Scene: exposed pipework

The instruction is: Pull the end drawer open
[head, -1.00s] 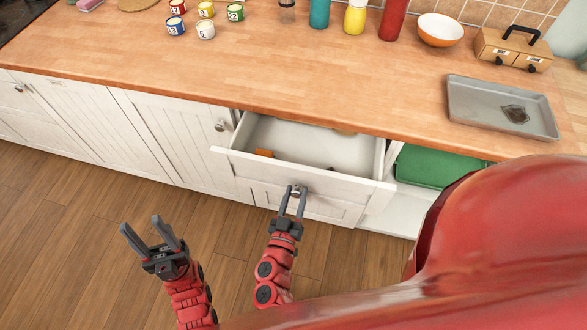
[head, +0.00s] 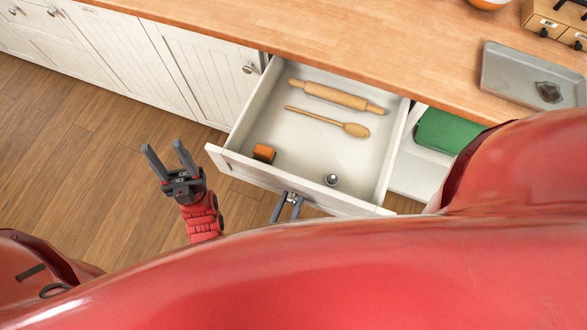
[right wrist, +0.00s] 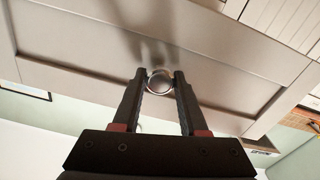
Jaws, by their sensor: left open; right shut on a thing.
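The end drawer (head: 300,150) is pulled well out from under the counter in the head view. Inside lie a rolling pin (head: 335,96), a wooden spoon (head: 330,121), an orange-brown block (head: 264,153) and a small round metal item (head: 332,180). My right gripper (head: 288,197) is at the drawer front, its arm mostly hidden behind my red body. In the right wrist view its fingers are shut on the round metal knob (right wrist: 159,82) of the drawer front (right wrist: 215,88). My left gripper (head: 166,152) is open and empty above the floor, left of the drawer.
The wooden counter (head: 350,40) runs above the drawer, with a grey tray (head: 520,72) at right. A green container (head: 447,132) stands in the open space right of the drawer. A closed white cabinet door (head: 205,70) is at left. The wooden floor (head: 80,130) is clear.

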